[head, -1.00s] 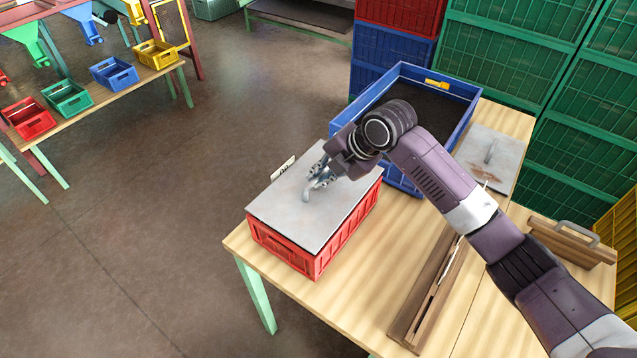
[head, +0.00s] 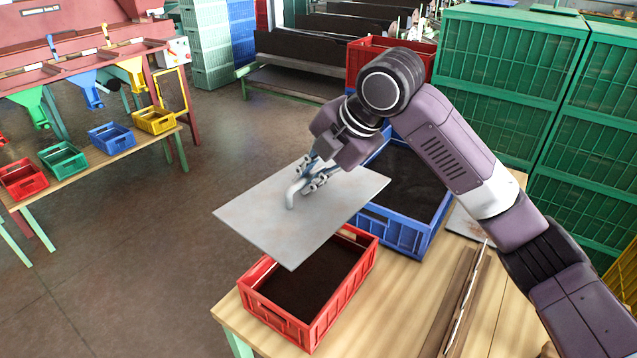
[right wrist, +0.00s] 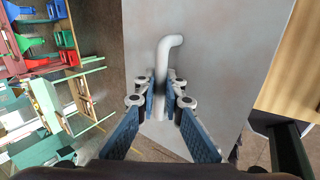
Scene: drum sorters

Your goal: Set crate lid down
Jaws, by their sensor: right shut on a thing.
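The crate lid (head: 262,221) is a flat grey metal plate with a bent handle (head: 292,195). My right gripper (head: 310,180) is shut on the handle and holds the lid in the air above the red crate (head: 349,298). The crate stands open on the wooden table with dark contents, its far part hidden under the lid. In the right wrist view the lid (right wrist: 220,60) fills the middle, with the handle (right wrist: 165,60) between the fingers. My left gripper is in neither view.
A blue crate (head: 403,236) with dark contents stands just behind the lid. Another grey lid (head: 470,224) lies to its right on the table (head: 400,310). Wooden bars (head: 465,300) lie at the right front. Stacked green crates (head: 505,75) stand behind.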

